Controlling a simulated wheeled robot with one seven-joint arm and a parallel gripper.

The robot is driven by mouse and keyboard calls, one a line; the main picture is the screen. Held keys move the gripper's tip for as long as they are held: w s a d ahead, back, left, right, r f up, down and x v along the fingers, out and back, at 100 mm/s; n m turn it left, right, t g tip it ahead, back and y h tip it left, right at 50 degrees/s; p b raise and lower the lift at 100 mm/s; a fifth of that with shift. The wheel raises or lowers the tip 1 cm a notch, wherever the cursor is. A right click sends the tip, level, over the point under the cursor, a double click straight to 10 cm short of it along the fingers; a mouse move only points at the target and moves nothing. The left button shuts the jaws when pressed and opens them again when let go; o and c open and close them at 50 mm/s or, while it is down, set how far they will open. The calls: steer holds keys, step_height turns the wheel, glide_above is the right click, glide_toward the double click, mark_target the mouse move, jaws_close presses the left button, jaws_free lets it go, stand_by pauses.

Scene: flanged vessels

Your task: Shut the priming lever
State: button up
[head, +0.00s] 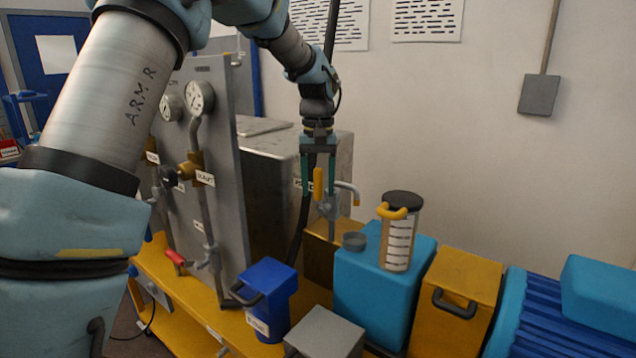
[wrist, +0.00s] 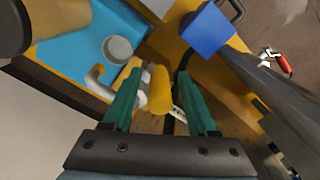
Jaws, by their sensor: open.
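A yellow-sleeved lever (head: 318,184), which I take to be the priming lever, points upward beside a grey valve with a bent spout (head: 350,190). In the wrist view the yellow lever (wrist: 160,90) lies between the fingers, with the grey pipework (wrist: 100,78) to its left. My gripper (head: 319,188) comes down from above with its teal fingers open, one on each side of the lever. The wrist view shows gaps between the lever and my gripper's fingers (wrist: 158,84), narrower on the left. A label behind is partly hidden.
A clear cylinder with a dark lid (head: 400,235) stands on a blue block (head: 375,295) to the right. A gauge panel (head: 215,150) rises at left, with a red-handled valve (head: 176,258) low down. A blue can (head: 268,300) stands in front. A grey metal box (head: 270,180) is behind.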

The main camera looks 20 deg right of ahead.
steer(key=shift+f, duration=0.2)
jaws_close()
stand_by(0.4)
stand_by(1.0)
